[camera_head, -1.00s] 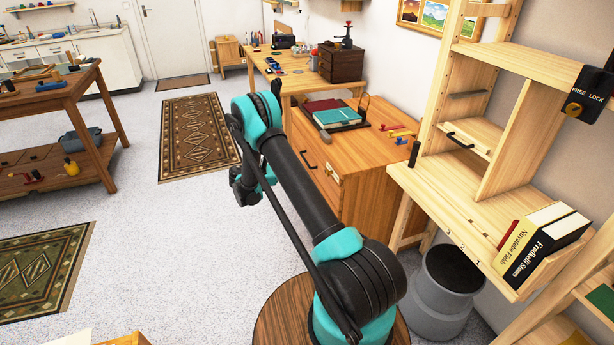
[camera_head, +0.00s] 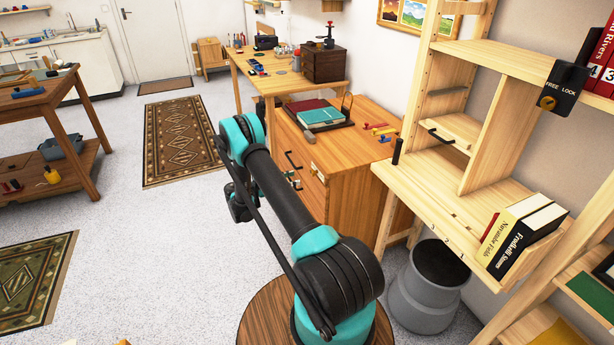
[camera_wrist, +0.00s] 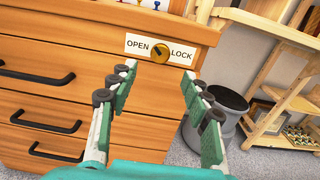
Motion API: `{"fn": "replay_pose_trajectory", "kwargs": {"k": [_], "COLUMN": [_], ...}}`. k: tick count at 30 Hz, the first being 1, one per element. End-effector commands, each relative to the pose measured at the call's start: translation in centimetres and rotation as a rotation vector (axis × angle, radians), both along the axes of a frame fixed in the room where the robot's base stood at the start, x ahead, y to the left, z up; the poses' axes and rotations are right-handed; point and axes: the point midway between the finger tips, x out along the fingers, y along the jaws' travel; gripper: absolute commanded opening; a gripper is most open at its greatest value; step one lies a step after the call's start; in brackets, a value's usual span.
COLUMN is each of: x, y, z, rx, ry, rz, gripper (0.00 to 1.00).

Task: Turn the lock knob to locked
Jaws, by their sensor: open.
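A round brass knob (camera_wrist: 160,50) sits on a white plate marked OPEN on the left and LOCK on the right. It is on the top drawer front of the wooden cabinet (camera_wrist: 60,52). A small dark mark shows on the knob, but I cannot tell its exact pointing. My gripper (camera_wrist: 157,82) is open and empty, its fingers on either side below the plate, with the knob seen beyond the gap. In the head view another brass knob (camera_head: 547,102) is on a black plate marked FREE and LOCK, on the wooden shelf unit (camera_head: 500,60). My gripper is mostly hidden there.
Black drawer handles (camera_wrist: 45,77) stick out from the cabinet. Books (camera_head: 525,235) lie on the shelf unit's desk. Open floor (camera_head: 150,260) lies to the left.

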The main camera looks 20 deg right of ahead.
Motion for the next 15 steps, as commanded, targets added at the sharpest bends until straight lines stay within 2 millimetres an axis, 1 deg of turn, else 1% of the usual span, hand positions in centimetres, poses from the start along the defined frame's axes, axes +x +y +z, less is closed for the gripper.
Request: {"fn": "replay_pose_trajectory", "kwargs": {"k": [1, 6, 12, 15], "x": [0.0, 0.1, 0.2, 0.2], "y": [-1.2, -4.3, -6.8, -7.4], "z": [0.0, 0.0, 0.0, 0.0], "rx": [0.0, 0.0, 0.0, 0.0], "ry": [0.0, 0.0, 0.0, 0.0], "rz": [-0.004, -0.003, -0.001, -0.001], "gripper": [0.49, 0.49, 0.49, 0.49]}}
